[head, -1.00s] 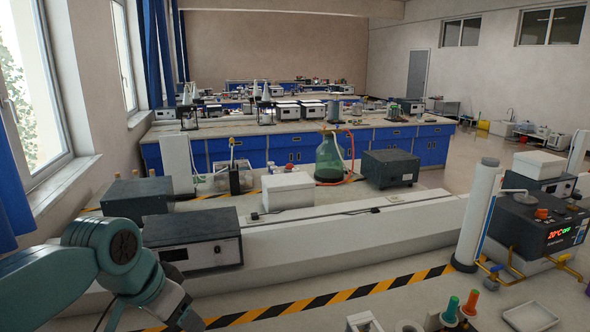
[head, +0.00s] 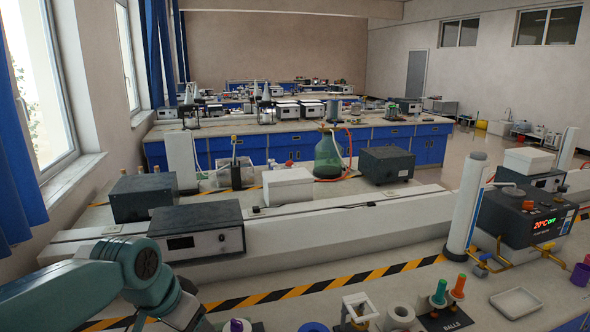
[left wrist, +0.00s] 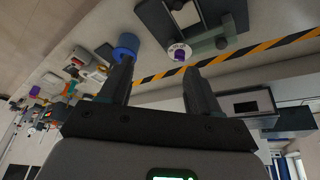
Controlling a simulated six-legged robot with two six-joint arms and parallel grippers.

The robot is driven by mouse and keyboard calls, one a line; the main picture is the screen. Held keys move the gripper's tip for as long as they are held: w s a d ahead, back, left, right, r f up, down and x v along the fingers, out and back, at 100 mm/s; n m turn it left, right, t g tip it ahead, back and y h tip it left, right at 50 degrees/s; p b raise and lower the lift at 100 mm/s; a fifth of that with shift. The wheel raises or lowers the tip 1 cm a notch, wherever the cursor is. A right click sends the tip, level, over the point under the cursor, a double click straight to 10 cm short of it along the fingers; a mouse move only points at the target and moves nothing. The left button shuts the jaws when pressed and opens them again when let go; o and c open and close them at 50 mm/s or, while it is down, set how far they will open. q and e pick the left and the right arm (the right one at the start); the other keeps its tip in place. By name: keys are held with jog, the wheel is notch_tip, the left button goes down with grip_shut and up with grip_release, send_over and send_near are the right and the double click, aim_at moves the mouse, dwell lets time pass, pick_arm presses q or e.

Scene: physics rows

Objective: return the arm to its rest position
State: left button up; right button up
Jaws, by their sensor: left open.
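My left arm (head: 95,285) comes in from the lower left in the head view, with its wrist over the near bench. The fingers lie below the picture's edge there. In the left wrist view my left gripper (left wrist: 158,80) is open, with its two dark fingers apart and nothing between them. A blue ring-shaped piece (left wrist: 126,46) shows just beyond the left fingertip; I cannot tell whether they touch. My right arm is not in view.
The near bench holds a white tray (head: 516,302), colored pegs on a dark base (head: 444,322) and a dark heating unit (head: 520,215). A grey box (head: 195,230) stands behind my left wrist. Yellow-black tape (head: 330,286) crosses the bench.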

pick_arm(q)
jog(key=s+d+f+n+g+h, duration=0.1)
jog(key=s+d+f, duration=0.1)
jog(key=f, duration=0.9)
jog(key=s+d+f+n+g, duration=0.1)
jog(key=d+f+n, duration=0.1)
jog(key=f, duration=0.9)
jog(key=s+d+f+n+g+b, duration=0.15)
jog(key=s+f+n, duration=0.35)
jog(key=s+f, duration=1.4)
notch_tip(320, 180, down, 8)
jog(key=b, duration=0.8)
jog(key=shift+w+d+m+h+b, duration=0.15)
jog(key=shift+d+m+h+b, duration=0.15)
jog(key=shift+d, duration=0.1)
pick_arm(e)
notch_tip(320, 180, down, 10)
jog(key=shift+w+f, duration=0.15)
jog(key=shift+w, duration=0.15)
pick_arm(q)
jog(key=shift+r, duration=0.15)
